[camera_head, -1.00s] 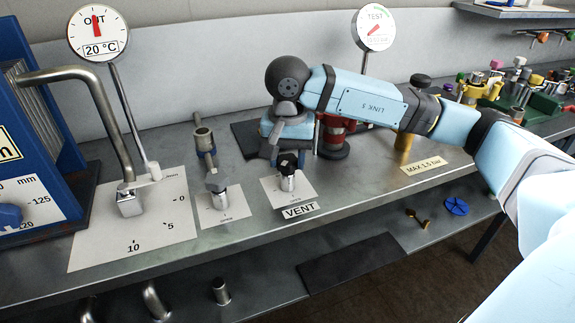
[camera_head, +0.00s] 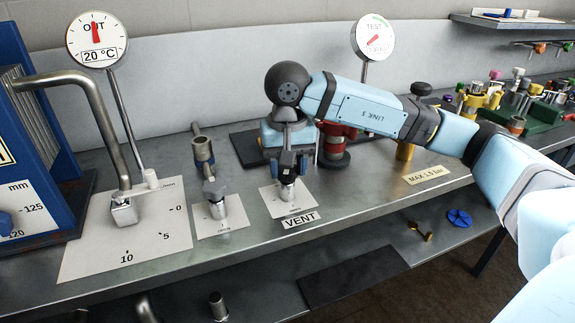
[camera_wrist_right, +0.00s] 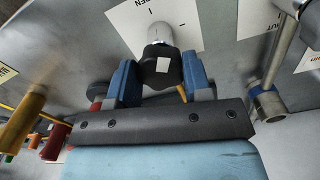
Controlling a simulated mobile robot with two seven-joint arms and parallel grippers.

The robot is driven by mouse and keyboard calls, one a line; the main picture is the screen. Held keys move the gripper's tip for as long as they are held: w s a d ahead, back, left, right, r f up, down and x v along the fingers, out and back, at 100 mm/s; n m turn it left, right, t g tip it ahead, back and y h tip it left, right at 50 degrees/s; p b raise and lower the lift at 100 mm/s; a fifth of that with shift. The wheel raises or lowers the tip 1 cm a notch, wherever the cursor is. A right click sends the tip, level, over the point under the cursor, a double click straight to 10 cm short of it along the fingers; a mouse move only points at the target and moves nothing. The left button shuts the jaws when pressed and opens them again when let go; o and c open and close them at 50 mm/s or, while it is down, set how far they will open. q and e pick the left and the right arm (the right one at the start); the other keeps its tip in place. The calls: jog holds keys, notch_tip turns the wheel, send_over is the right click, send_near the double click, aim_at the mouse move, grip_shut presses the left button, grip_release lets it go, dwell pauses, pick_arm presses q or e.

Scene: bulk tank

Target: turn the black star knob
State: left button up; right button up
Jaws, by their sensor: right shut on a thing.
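The black star knob (camera_wrist_right: 161,68) sits on a short silver stem on a white plate above the VENT label. It also shows in the head view (camera_head: 287,170), partly covered by my fingers. My right gripper (camera_wrist_right: 160,80) has one blue finger on each side of the knob and is shut on it. In the head view my right gripper (camera_head: 286,163) reaches the knob from behind, with the wrist above and beyond it. The knob's far sides are hidden by the fingers. My left gripper is not in view.
A red-bodied fitting (camera_head: 334,142) stands close behind my right wrist. The TEST gauge (camera_head: 374,38) rises behind my arm. The bench front is fairly clear.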

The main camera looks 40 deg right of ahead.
jog(key=o, duration=0.9)
jog(key=shift+r, duration=0.55)
notch_tip(320, 180, up, 5)
jog(key=shift+r+p, duration=0.15)
jog(key=shift+p, duration=0.65)
pick_arm(q)
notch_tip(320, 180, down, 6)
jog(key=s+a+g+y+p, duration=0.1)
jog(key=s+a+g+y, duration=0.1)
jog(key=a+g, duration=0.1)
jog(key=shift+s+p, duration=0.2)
jog(key=shift+p, duration=0.2)
pick_arm(e)
notch_tip(320, 180, up, 8)
jog(key=shift+f, duration=0.25)
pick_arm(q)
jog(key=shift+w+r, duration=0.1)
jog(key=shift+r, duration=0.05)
